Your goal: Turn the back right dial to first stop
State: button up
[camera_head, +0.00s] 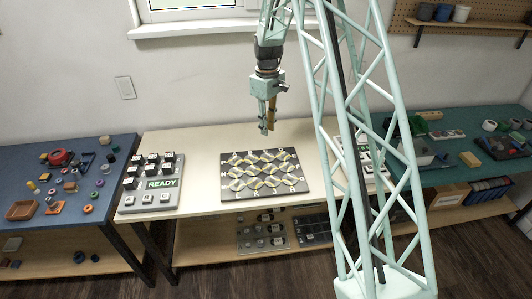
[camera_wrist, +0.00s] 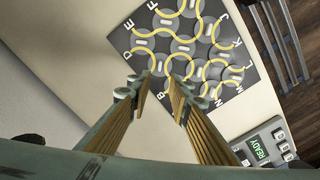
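The dark dial board (camera_head: 265,196) lies on the pale middle table, with letters round its edge and several grey round dials crossed by yellow curved lines. The back right dial (camera_head: 283,156) is near the board's far right corner. In the wrist view, the board's back edge faces left and this dial (camera_wrist: 141,44) appears near letters D and E. My gripper (camera_head: 266,130) hangs above the board's back part, pointing down. In the wrist view, its two yellowish fingers (camera_wrist: 160,94) are apart with nothing between them. They touch no dial. The dial's exact stop position is too small to tell.
A blue table (camera_head: 110,190) with loose parts is at left, a green one (camera_head: 452,140) at right. Bare tabletop surrounds the board. The wall is close behind.

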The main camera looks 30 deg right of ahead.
aim_at(267, 156)
jog(key=shift+f, duration=0.1)
dwell(0.3)
jog(key=shift+f+b, duration=0.95)
jog(key=shift+f, duration=5.85)
grip_shut()
